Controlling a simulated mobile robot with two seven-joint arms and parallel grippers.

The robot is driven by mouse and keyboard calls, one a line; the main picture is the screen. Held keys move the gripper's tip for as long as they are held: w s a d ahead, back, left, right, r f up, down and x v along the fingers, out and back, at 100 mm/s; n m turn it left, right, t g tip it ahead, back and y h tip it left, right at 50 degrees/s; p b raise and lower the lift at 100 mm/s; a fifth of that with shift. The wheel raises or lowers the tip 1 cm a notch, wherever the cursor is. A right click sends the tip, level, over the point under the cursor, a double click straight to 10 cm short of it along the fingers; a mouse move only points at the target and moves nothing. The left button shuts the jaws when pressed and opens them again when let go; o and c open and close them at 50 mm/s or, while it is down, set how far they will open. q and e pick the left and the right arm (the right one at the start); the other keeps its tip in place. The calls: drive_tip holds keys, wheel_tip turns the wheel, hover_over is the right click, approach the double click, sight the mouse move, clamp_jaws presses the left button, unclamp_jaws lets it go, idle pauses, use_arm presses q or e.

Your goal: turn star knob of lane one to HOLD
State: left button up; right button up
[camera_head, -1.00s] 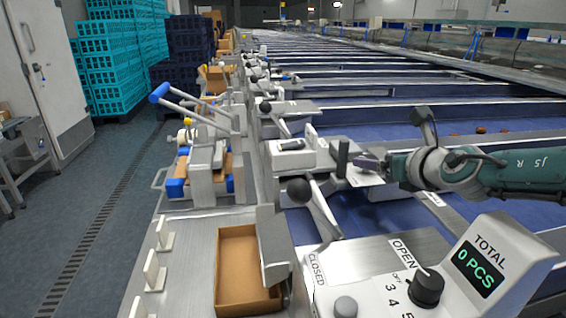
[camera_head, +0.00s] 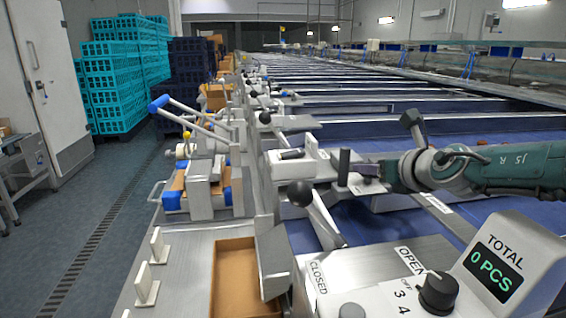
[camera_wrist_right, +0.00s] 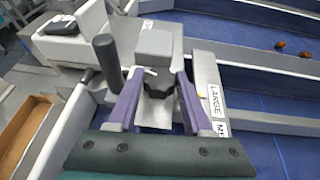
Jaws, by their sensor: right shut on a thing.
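The dark star knob (camera_wrist_right: 158,84) sits between the purple fingers of my right gripper (camera_wrist_right: 157,100) in the right wrist view. The fingers are shut on its sides, below a grey block (camera_wrist_right: 155,45). In the head view my right gripper (camera_head: 368,171) is at the lane fitting, just right of a dark upright post (camera_head: 344,166); the knob is hidden there. The post also shows in the wrist view (camera_wrist_right: 106,60), left of the fingers. I cannot read a HOLD mark or tell the knob's setting. My left gripper is not in view.
A black-ball lever (camera_head: 318,212) stands in front of the fitting. A brown box (camera_head: 232,275) is at the near left. A console (camera_head: 490,270) reading 0 PCS and a dial (camera_head: 437,292) stand at the near right. Blue lanes (camera_head: 500,150) stretch away behind.

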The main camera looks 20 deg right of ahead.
clamp_jaws()
drive_tip(key=shift+a+r+m+h+p, duration=0.15)
drive_tip(key=shift+m+h+p, duration=0.55)
drive_tip(key=shift+p, duration=0.3)
drive_tip(key=shift+w+a+m+g+h, duration=0.15)
drive_tip(key=shift+m+g+h, duration=0.15)
drive_tip(key=shift+m+h, duration=0.45)
drive_tip(key=shift+w+m+g+h+b, duration=0.1)
drive_tip(key=shift+m+g+h+b, duration=0.25)
drive_tip(key=shift+h, duration=0.2)
drive_tip(key=shift+m+h, duration=0.4)
drive_tip(key=shift+m, duration=0.1)
drive_tip(key=shift+g, duration=0.25)
drive_tip(key=o, duration=0.6)
unclamp_jaws()
